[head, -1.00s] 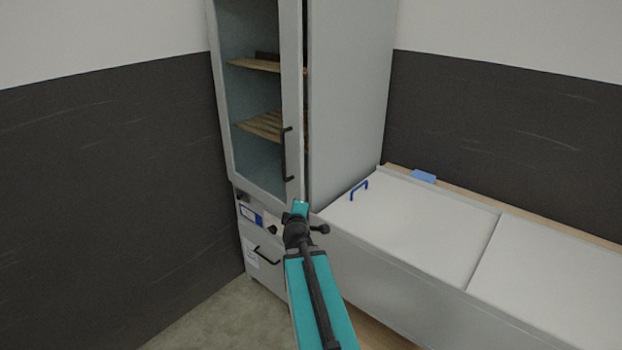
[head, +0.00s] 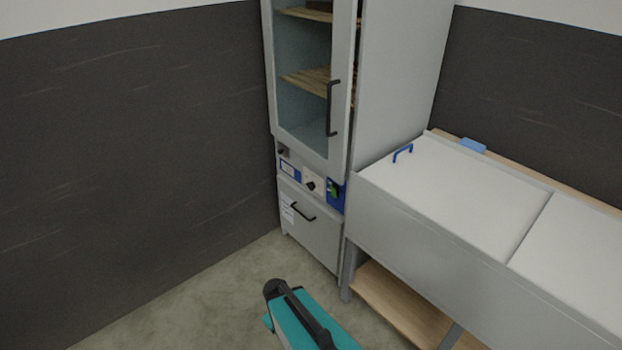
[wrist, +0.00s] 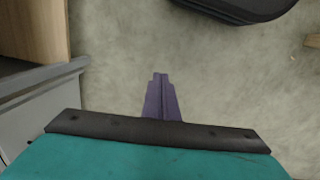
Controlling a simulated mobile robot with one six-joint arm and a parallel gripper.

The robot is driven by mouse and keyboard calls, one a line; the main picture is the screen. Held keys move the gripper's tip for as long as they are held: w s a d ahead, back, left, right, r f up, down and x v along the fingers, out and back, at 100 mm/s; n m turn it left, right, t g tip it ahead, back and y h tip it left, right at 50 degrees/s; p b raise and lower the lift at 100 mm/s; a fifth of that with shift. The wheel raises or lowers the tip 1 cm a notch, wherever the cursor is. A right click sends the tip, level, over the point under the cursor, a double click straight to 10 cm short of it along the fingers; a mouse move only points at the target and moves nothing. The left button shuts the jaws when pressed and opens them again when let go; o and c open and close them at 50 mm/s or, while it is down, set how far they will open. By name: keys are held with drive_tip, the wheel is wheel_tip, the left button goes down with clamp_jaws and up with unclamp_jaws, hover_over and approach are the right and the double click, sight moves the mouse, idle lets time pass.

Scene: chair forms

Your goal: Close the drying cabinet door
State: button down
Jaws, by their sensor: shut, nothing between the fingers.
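The drying cabinet (head: 400,75) stands in the corner. Its glazed, grey-framed door (head: 341,130) has a black vertical handle (head: 332,108) on its right side. A narrow gap shows between the door's right edge and the cabinet side, with a bit of wooden shelf visible through it, so the door looks slightly ajar. Slatted shelves (head: 308,80) show through the glass. My gripper (wrist: 160,80) is shut and empty in the wrist view, over bare floor. It is away from the door; in the head view only my teal arm shows, low in the picture, fingers hidden.
Below the door are a control panel (head: 312,181) and a lower front (head: 312,226) with a black handle. A grey bench (head: 455,190) with a blue handle (head: 403,153) and a low wooden shelf (head: 400,305) stands right. Floor (head: 200,300) in front is clear; a dark wall is left.

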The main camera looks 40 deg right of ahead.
drive_tip(key=s+a+f+m+g, duration=0.1)
drive_tip(key=s+a+f+g, duration=0.1)
drive_tip(key=s+a, duration=0.3)
drive_tip(key=s+a+f+g+y+b, duration=0.1)
drive_tip(key=s+a+f+g, duration=0.2)
drive_tip(key=s, duration=0.9)
drive_tip(key=shift+s+a+f+m+g, duration=0.35)
drive_tip(key=shift+a+f, duration=0.25)
drive_tip(key=shift+a, duration=0.4)
drive_tip(key=shift+w+a, duration=0.1)
